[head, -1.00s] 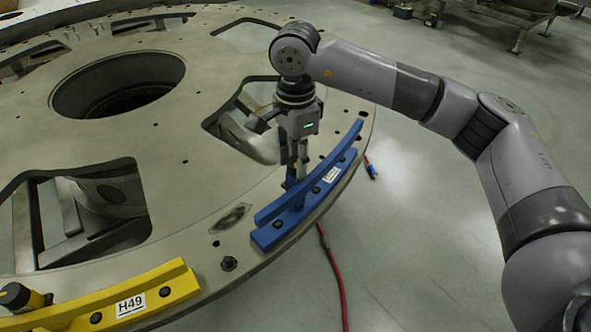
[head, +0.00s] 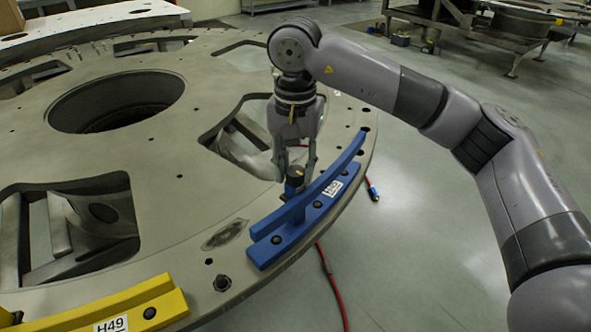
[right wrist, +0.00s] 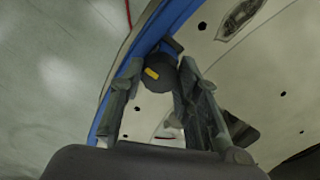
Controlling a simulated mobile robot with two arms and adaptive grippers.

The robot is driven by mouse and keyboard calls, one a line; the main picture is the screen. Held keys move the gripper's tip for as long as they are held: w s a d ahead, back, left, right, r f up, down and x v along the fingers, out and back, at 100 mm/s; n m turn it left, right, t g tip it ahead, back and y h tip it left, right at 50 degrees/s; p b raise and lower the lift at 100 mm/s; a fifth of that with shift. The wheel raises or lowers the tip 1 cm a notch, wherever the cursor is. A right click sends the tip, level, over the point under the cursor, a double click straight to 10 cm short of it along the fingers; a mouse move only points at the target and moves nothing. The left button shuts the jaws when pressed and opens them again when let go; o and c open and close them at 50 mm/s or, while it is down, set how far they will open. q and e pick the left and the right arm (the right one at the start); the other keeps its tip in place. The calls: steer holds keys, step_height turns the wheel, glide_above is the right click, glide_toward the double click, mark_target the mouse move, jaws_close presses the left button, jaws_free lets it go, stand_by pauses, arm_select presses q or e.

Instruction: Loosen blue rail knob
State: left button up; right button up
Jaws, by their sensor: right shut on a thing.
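The blue rail (head: 303,215) with label H50 or similar lies along the rim of the turret plate (head: 215,180). Its knob (head: 294,181) has a dark cap and a blue base and stands at the rail's inner side. In the right wrist view the knob (right wrist: 158,72) is round and black with a yellow mark, between the fingertips. My right gripper (head: 296,173) points down from above, with one finger on each side of the knob, shut on it. It also shows in the right wrist view (right wrist: 157,80). My left gripper is out of view.
A yellow rail (head: 115,308) labelled H49 sits on the plate at the lower left. A red hose (head: 331,285) with a blue-ended connector (head: 373,193) lies on the floor beside the rim. The plate has large openings.

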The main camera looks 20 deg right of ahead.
mark_target(295, 171)
steer(key=shift+r+n, duration=0.1)
steer(key=shift+n, duration=0.2)
steer(key=o, duration=1.1)
steer(key=shift+o, duration=0.2)
steer(key=shift+r, duration=0.2)
step_height(295, 171, up, 12)
steer(key=shift+f, duration=0.25)
